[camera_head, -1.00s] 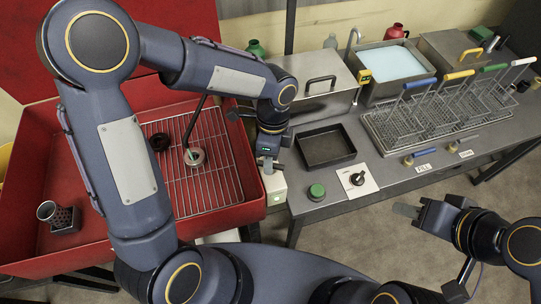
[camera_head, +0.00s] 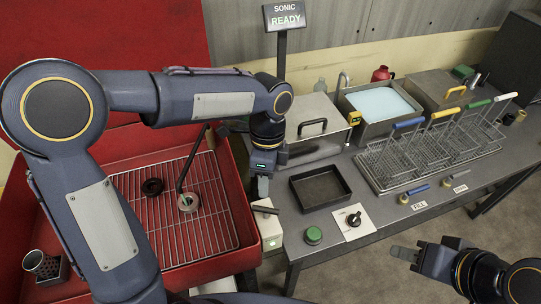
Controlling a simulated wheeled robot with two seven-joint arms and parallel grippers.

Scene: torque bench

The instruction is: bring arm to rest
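My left arm reaches in from the left, over the red wash basin (camera_head: 105,285). Its gripper (camera_head: 262,190) points down between the basin's right edge and the bench, above a small white box (camera_head: 268,228). The fingers are small and partly hidden, so I cannot tell whether they are open or shut. No object shows in them. My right gripper (camera_head: 402,252) is at the lower right, in front of the bench and over the floor. It points left; its fingers overlap from this angle, and nothing clearly shows in it.
The bench holds a black tray (camera_head: 320,188), a green button (camera_head: 313,235), a knob plate (camera_head: 353,221), a water tank (camera_head: 384,105) and wire baskets (camera_head: 440,150). A sign post (camera_head: 282,70) reads "SONIC READY". The basin holds a rack (camera_head: 200,230), a dark ring (camera_head: 152,187) and a perforated cup (camera_head: 40,264).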

